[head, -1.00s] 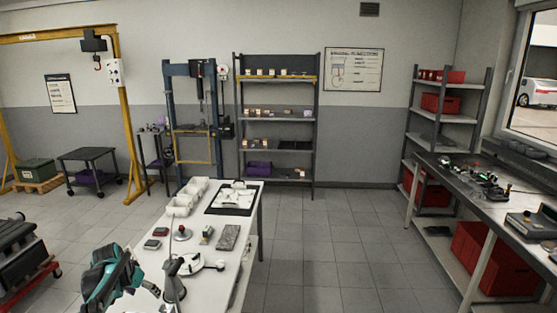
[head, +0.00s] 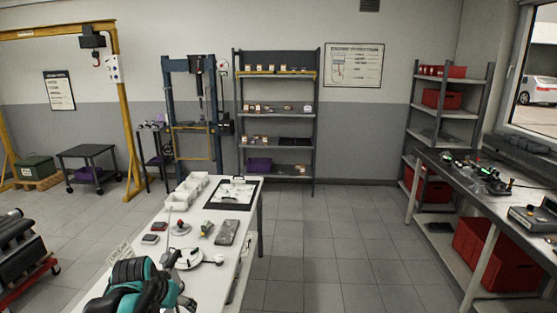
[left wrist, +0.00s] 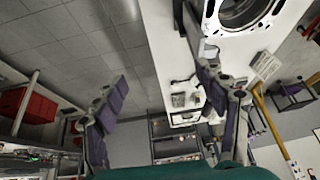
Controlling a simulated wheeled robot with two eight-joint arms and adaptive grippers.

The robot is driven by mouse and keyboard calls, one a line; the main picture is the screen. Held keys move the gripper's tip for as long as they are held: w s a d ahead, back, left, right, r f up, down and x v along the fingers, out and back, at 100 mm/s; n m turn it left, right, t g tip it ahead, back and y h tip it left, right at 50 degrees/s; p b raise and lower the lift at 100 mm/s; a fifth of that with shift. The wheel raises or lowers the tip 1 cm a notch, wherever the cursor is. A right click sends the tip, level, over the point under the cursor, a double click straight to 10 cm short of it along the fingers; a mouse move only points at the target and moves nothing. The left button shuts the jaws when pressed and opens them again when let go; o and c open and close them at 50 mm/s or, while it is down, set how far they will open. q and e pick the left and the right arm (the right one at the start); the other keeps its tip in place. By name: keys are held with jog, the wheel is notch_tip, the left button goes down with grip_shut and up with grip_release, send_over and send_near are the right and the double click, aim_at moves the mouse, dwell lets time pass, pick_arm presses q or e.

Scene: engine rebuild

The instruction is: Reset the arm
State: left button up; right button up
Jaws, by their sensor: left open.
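My left gripper (left wrist: 160,98) is open and empty in the left wrist view, its two purple-padded fingers spread wide apart. In the head view my teal left arm is folded over the near left end of the white workbench (head: 232,228), and its fingers are hard to make out. In the wrist view a pale part with a large round opening (left wrist: 245,10) shows at the top, beyond the fingers and apart from them. My right gripper is out of view.
A side bench (head: 440,178) stands right, above red crates (head: 490,255). The middle floor is clear.

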pick_arm(q)
jog(key=s+d+f+b, duration=0.1)
jog(key=s+d+f, duration=0.3)
jog(key=s, duration=0.5)
jog(key=s+d+f+t+b, duration=0.1)
jog(key=s+d+f, duration=0.3)
jog(key=s, duration=0.5)
jog(key=shift+d+t+b, duration=0.3)
jog(key=shift+d+b, duration=0.1)
jog(key=shift+d, duration=0.1)
